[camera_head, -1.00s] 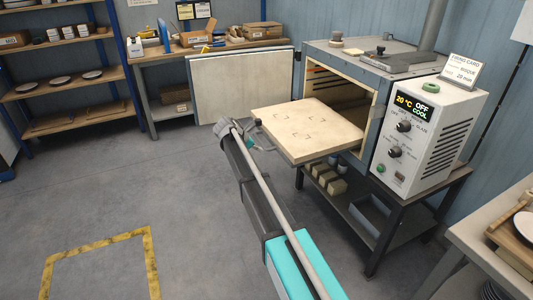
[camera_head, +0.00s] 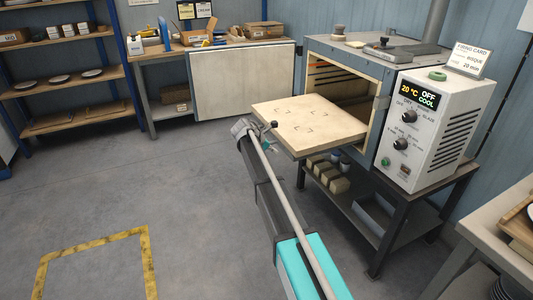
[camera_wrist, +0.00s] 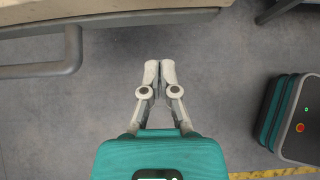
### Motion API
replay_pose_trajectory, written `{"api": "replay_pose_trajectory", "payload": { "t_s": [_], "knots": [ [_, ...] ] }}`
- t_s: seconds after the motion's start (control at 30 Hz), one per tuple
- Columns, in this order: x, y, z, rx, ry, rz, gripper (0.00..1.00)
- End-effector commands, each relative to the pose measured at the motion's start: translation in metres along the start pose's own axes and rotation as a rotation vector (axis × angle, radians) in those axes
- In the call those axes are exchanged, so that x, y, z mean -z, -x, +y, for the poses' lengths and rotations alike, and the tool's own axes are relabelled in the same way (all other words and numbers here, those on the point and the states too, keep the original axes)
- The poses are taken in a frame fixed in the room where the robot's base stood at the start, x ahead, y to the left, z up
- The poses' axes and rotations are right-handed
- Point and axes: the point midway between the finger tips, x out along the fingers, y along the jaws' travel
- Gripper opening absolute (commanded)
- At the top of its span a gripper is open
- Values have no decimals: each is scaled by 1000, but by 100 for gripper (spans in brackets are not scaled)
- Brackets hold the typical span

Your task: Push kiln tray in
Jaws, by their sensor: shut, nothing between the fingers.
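The kiln tray (camera_head: 310,125) is a flat pale board with small corner marks on top. It sticks well out of the open kiln (camera_head: 345,80), level, its rear end at the opening. The wrist view shows its pale edge (camera_wrist: 115,18) along the top and a grey bar handle (camera_wrist: 42,69) at left. My gripper (camera_wrist: 158,66) is shut and empty, its fingertips just short of the tray edge in that picture and right of the handle. Whether it touches the tray cannot be told. In the head view my arm mostly hides the gripper near the tray's front left side.
A control box (camera_head: 432,130) reading 20 °C, OFF, COOL stands right of the kiln. The kiln door (camera_head: 240,80) is swung wide open to the left. Blocks (camera_head: 330,178) lie on the stand's lower shelf. A worktable (camera_head: 500,225) is at right. Floor at left is clear.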

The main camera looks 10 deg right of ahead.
Motion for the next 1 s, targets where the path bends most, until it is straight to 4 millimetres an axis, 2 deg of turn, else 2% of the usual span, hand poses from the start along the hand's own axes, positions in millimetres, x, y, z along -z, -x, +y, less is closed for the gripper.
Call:
{"api": "replay_pose_trajectory", "payload": {
  "t_s": [0.03, 0.2, 0.4, 0.77, 0.8, 1.0],
  "knots": [
    [2, -8, 0, 0, -1, 0, 0],
    [-16, -21, 0, 2, -2, 0, 0],
    [-27, -31, 0, 1, -1, 0, 0],
    [-29, -34, 0, 1, -1, 0, 0],
    [-17, -21, 7, -4, 4, 0, 0],
    [-29, -34, 0, 1, -1, 0, 0]
  ]
}}
